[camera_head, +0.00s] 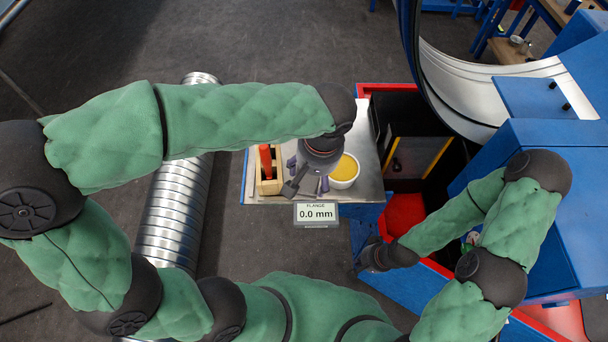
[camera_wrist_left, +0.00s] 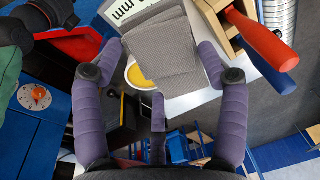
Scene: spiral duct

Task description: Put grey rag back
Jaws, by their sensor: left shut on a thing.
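The grey rag (camera_wrist_left: 165,50) is a folded grey cloth in the left wrist view. It sits between the purple fingers of my left gripper (camera_wrist_left: 158,66), which is shut on it. In the head view my left gripper (camera_head: 308,184) points down over the metal table top (camera_head: 368,160), between the wooden holder and the bowl. A dark grey piece of the rag (camera_head: 291,188) shows by its fingers there. I cannot tell whether the rag touches the table. My right gripper (camera_head: 372,258) is low beside the blue bench; its fingers are not clear.
A wooden holder (camera_head: 266,186) with red and blue handles stands left of my left gripper. A white bowl (camera_head: 345,184) with yellow contents is close on its right. A "0.0 mm" display (camera_head: 316,213) is at the table's front edge. A spiral duct (camera_head: 176,205) lies left.

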